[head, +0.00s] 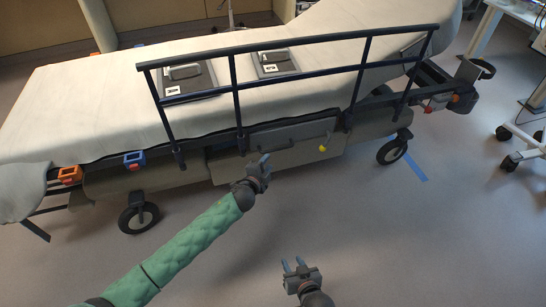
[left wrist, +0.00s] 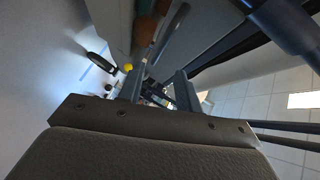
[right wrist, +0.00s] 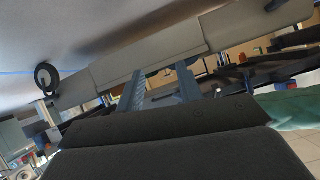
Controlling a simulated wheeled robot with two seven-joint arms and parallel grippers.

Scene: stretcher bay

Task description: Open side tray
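My right gripper (head: 291,265) is open and empty, low over the floor, away from the stretcher.
A dark blue side rail (head: 300,85) stands raised above the tray. Wheels (head: 139,217) stand below the stretcher at both ends. Orange (head: 70,175) and blue (head: 134,161) clips are on the left side. A wheeled stand (head: 520,145) is at the right. The floor in front is clear.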

